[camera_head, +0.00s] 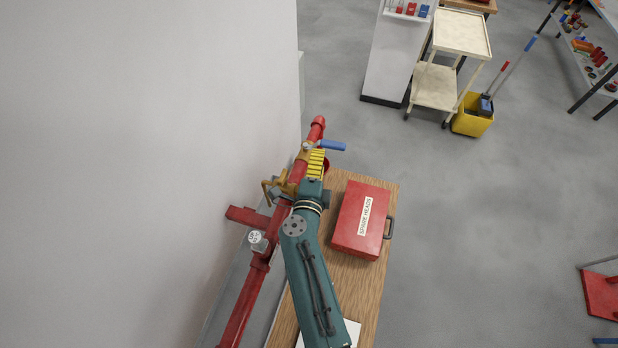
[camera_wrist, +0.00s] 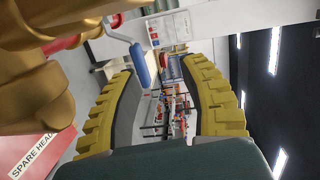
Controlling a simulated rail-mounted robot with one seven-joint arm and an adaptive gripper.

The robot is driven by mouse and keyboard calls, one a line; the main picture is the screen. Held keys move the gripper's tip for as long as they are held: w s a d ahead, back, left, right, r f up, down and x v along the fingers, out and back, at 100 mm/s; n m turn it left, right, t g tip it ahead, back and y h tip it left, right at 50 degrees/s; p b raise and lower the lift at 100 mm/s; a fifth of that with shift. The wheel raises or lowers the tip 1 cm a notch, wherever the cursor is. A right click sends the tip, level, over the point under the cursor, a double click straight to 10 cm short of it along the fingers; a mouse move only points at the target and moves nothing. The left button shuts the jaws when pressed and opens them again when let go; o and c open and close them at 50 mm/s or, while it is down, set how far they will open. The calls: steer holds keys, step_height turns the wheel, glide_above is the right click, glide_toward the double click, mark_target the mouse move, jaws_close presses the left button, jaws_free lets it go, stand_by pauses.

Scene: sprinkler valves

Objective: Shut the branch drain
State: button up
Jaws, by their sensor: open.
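A blue lever handle (camera_head: 332,145) sticks out to the right near the upper end of the red pipe (camera_head: 243,308). In the wrist view the blue lever (camera_wrist: 139,65) hangs beyond the left finger's tip, with a red part above it. Brass valve parts (camera_head: 270,190) sit on the pipe left of my gripper; large brass bodies (camera_wrist: 40,85) fill the left of the wrist view. My gripper (camera_head: 317,157), with yellow ribbed fingers, is just below the lever in the head view. It is open and empty, with a wide gap between the fingers (camera_wrist: 158,70). No label marks the drain.
A red SPARE HEADS case (camera_head: 360,220) lies on the wooden bench (camera_head: 345,290) right of my arm. A white wall (camera_head: 150,170) stands close left of the pipe. A cream cart (camera_head: 462,35) and yellow bucket (camera_head: 472,116) stand farther off; the grey floor at right is mostly clear.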

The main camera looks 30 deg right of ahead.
steer(key=shift+w+a+f+v, duration=0.1)
steer(key=shift+a+v, duration=0.05)
steer(key=shift+v, duration=0.75)
steer(key=shift+w+a+f+v, duration=0.1)
steer(key=shift+w+a+v, duration=0.1)
steer(key=shift+v, duration=0.7)
steer(key=shift+w+a+f+v, duration=0.1)
steer(key=shift+a+v, duration=0.05)
steer(key=shift+v, duration=0.75)
